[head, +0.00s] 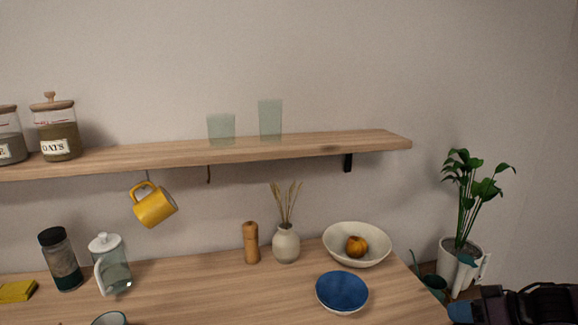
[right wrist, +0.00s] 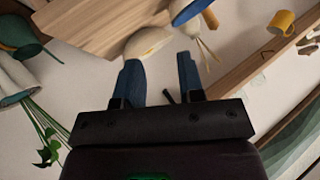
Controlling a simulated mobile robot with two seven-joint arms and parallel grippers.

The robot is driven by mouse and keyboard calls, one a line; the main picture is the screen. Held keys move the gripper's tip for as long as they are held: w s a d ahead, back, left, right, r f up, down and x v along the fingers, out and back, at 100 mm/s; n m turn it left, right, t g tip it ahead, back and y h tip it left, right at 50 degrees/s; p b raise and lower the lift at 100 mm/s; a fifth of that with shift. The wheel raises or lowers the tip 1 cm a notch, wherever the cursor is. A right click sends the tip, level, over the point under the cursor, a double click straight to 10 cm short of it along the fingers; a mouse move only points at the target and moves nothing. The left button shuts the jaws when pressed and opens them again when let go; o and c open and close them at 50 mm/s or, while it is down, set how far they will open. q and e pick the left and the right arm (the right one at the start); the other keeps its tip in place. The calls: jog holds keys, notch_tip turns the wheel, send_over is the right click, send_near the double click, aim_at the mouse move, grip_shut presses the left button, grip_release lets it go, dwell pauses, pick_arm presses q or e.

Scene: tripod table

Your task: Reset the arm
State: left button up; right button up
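My right gripper (head: 462,312) shows at the lower right of the head view, beyond the right end of the wooden counter. In the right wrist view its two blue fingers (right wrist: 160,76) stand apart with nothing held between them. The cream bowl (right wrist: 148,42) and the counter (right wrist: 110,22) appear beyond the fingertips, apart from them. My left gripper is in neither view.
The counter (head: 215,292) holds a blue bowl (head: 342,290), a cream bowl (head: 343,236) with an orange fruit, a vase (head: 286,244) and a wooden mill (head: 251,243). A yellow mug (head: 155,206) hangs under the shelf (head: 300,147). A potted plant (head: 462,255) stands near my right gripper.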

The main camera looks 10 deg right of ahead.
jog(key=w+a+n, duration=0.6)
jog(key=a+n, duration=0.4)
jog(key=s+a+f+n+t+y, duration=0.1)
jog(key=a+f+n+t, duration=0.2)
jog(key=a, duration=1.2)
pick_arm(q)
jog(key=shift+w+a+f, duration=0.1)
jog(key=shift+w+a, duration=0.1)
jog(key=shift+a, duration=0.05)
pick_arm(e)
jog(key=s+d+f+m+h, duration=0.4)
jog(key=s+f+m, duration=0.3)
jog(key=s+f, duration=0.2)
jog(key=s+d+f+m+h, duration=0.4)
jog(key=s+f+m, duration=0.3)
jog(key=s, duration=0.6)
jog(key=shift+s+d+f+h, duration=0.15)
jog(key=shift+d+f+h, duration=0.25)
jog(key=shift+f, duration=0.45)
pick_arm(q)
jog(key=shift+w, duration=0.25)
